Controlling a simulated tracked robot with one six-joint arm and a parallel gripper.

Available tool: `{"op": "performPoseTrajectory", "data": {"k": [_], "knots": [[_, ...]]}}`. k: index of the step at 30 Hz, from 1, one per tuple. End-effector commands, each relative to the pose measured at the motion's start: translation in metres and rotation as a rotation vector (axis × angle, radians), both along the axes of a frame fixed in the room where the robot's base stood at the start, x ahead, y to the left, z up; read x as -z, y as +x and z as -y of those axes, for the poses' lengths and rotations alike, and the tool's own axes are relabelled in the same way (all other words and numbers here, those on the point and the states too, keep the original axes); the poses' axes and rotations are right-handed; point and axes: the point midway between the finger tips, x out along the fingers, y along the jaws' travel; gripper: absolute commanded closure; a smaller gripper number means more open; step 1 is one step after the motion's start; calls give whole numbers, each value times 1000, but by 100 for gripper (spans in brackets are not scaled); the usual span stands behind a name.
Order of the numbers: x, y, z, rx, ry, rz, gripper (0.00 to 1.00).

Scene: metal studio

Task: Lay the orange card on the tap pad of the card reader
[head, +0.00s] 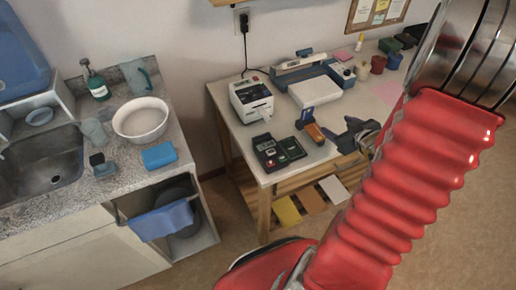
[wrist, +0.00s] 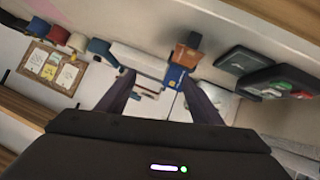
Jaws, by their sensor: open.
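The orange card (head: 315,133) appears as an orange-brown piece beside a blue card (head: 306,116) at the table's front; I cannot tell exactly how they are supported.
A label printer (head: 252,98) stands behind the reader, a white device (head: 315,90) behind the cards. Small pots (head: 378,64) stand at the back right. Coloured sheets (head: 310,200) lie on the lower shelf. A sink counter (head: 80,210) is at the left.

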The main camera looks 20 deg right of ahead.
Motion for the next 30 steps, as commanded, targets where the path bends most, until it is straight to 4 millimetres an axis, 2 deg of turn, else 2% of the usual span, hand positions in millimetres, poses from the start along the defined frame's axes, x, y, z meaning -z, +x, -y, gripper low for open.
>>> {"op": "performPoseTrajectory", "data": {"k": [1, 6, 14, 23, 30], "knots": [[-12, 8, -3, 8, -29, -18, 40], [-42, 22, -13, 67, -90, -81, 40], [-90, 30, -46, 152, -125, -150, 40], [-135, 19, -111, 216, -78, -216, 40], [-160, -7, -180, 216, 15, -276, 40]]}}
